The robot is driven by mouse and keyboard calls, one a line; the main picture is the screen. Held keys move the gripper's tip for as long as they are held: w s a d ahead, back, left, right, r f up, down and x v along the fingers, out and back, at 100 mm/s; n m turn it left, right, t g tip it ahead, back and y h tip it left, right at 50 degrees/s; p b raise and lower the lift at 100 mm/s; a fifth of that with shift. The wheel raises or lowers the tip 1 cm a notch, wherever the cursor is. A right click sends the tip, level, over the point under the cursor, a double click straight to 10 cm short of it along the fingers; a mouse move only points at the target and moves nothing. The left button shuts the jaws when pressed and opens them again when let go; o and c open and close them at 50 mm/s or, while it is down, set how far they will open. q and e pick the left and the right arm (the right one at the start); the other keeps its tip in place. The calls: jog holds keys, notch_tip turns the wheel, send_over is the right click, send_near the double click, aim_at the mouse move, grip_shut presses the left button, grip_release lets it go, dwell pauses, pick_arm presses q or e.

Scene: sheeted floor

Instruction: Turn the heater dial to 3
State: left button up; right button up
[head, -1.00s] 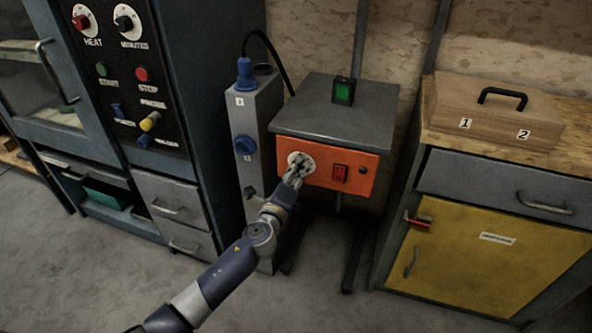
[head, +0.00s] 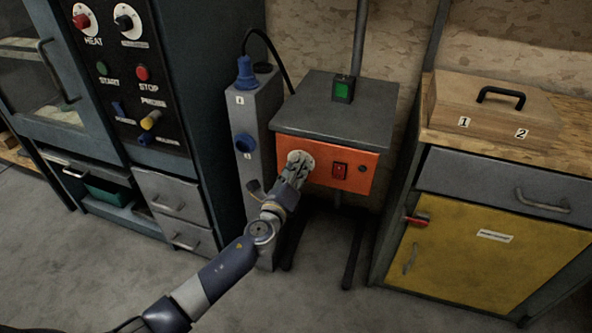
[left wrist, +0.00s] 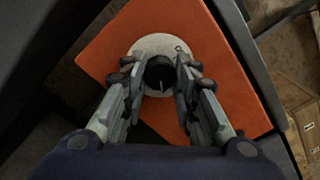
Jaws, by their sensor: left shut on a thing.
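The heater is a grey-topped box with an orange front panel (head: 332,176). Its dial is a black knob (left wrist: 159,76) with a light pointer line, on a round white plate (left wrist: 153,47). The dial sits at the left of the panel; in the head view my fingers hide the knob. My left gripper (head: 296,167) reaches the panel from below. In the left wrist view the gripper (left wrist: 157,66) is shut on the knob, one finger on each side. The numbers around the dial are not legible. My right gripper is out of view.
A red switch (head: 340,171) sits on the panel right of the dial. A green switch (head: 343,90) is on top. A grey box with blue plugs (head: 259,120) stands close on the left. A yellow-doored cabinet (head: 482,250) stands right. The floor in front is clear.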

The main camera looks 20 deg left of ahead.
pick_arm(q)
jog(key=shift+f, duration=0.1)
jog(key=o, duration=1.1)
jog(key=shift+c, duration=0.2)
jog(key=shift+s, duration=0.15)
jog(key=s, duration=1.1)
jog(key=shift+s+a, duration=0.15)
jog(key=shift+s, duration=0.25)
